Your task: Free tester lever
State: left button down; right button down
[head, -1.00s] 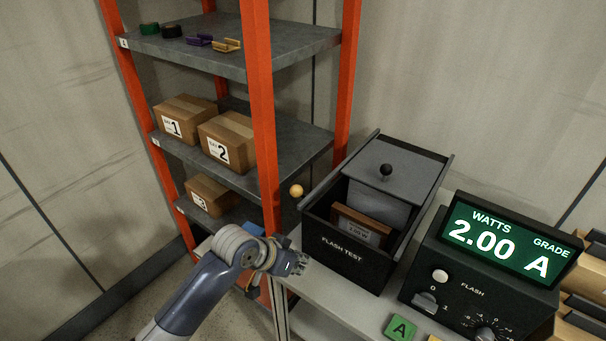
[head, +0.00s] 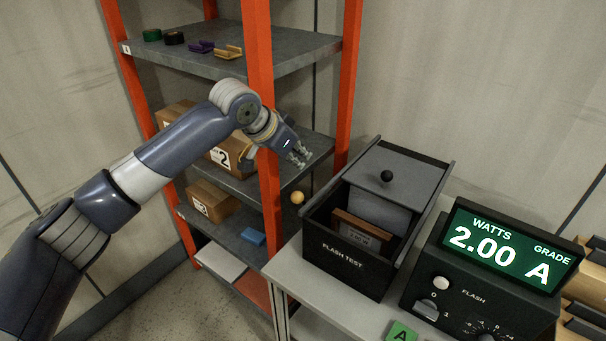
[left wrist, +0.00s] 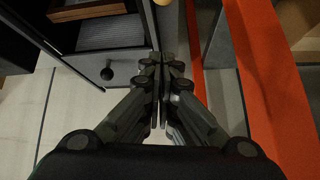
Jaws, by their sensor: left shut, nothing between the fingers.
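The black flash test box (head: 345,262) stands on the bench, with a grey lid (head: 405,170) and round black knob (head: 387,176) at its back. A brown-framed panel (head: 362,232) sits inside. A yellow-orange ball (head: 297,197) shows at the box's left side; it may be the lever's knob, but its shaft is not clear. My left gripper (head: 303,155) is shut and empty, above the ball in the head view and touching nothing visible. In the left wrist view its fingers (left wrist: 161,62) are together; the ball (left wrist: 163,2) is at the top edge, the black knob (left wrist: 107,73) to the left.
An orange-posted shelf (head: 262,100) stands close to my left arm, with cartons (head: 212,200) and small coloured parts on it. A tester reading 2.00 watts, grade A (head: 500,240), stands on the bench at right. A green A tile (head: 401,333) lies in front.

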pick_arm(q)
jog(key=p, duration=0.2)
send_over(304, 201)
jog(key=w+d, duration=0.3)
notch_tip(304, 201, down, 7)
jog(key=shift+s+a+f+p, duration=0.4)
jog(key=shift+s+a+p, duration=0.15)
jog(key=shift+a+p, duration=0.05)
jog(key=shift+s+a+f+p, duration=0.35)
jog(key=shift+s+a+p, duration=0.15)
jog(key=shift+a+p, duration=0.1)
jog(key=shift+s+a+f, duration=0.15)
jog(key=shift+s+a, duration=0.15)
jog(key=shift+s, duration=0.05)
jog(key=shift+f, duration=0.1)
jog(key=shift+d, duration=0.1)
